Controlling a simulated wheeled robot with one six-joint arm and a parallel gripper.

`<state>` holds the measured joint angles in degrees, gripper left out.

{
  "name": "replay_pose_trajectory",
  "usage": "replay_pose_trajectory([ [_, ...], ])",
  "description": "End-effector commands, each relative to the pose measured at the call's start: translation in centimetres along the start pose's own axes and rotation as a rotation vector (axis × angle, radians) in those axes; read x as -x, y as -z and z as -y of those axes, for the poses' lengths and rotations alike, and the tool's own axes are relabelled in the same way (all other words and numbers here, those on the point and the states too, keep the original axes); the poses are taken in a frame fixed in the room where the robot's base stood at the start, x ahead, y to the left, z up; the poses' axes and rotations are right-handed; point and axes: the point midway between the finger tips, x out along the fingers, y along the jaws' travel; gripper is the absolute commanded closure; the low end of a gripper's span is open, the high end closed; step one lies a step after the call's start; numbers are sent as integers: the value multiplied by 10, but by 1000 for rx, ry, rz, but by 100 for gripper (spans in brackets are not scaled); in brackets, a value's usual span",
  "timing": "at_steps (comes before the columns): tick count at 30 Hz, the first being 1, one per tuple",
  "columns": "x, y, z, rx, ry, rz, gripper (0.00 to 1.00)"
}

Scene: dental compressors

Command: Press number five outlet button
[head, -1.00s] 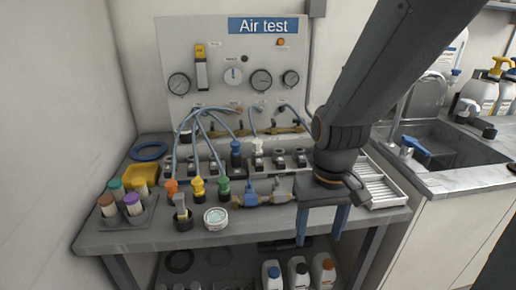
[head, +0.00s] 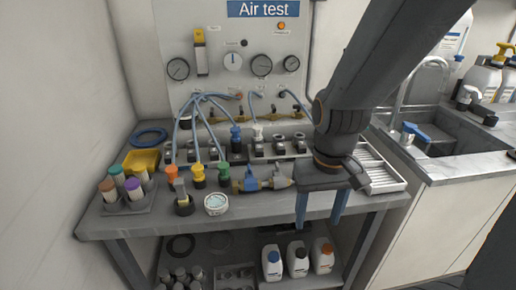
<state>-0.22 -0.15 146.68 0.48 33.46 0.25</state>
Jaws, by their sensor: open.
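A row of several dark outlet blocks with small buttons (head: 279,147) runs along the back of the grey workbench (head: 120,226), below the "Air test" panel (head: 215,45). Blue hoses run down to the left part of the row. The outlet numbers are too small to read, so I cannot tell which is number five. My gripper (head: 320,208) is open and empty, with its blue fingers pointing down at the bench's front edge, right of the row. My arm hides the space behind it, near the row's right end.
Coloured fittings (head: 198,175), a round gauge (head: 215,203) and a blue-handled valve (head: 251,180) stand in front of the row. A white ribbed tray (head: 378,170) lies right of my gripper. A rack of capped tubes (head: 125,196) is at left, a sink (head: 450,140) at right.

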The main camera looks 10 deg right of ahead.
Motion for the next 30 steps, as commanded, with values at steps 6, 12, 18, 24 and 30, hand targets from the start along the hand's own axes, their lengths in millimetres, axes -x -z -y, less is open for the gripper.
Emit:
replay_pose_trajectory([
  [6, 0, 0, 0, 0, 0, 0, 44],
  [12, 0, 0, 0, 0, 0, 0, 44],
  [18, 0, 0, 0, 0, 0, 0, 64],
  [24, 0, 0, 0, 0, 0, 0, 98],
  [30, 0, 0, 0, 0, 0, 0, 100],
])
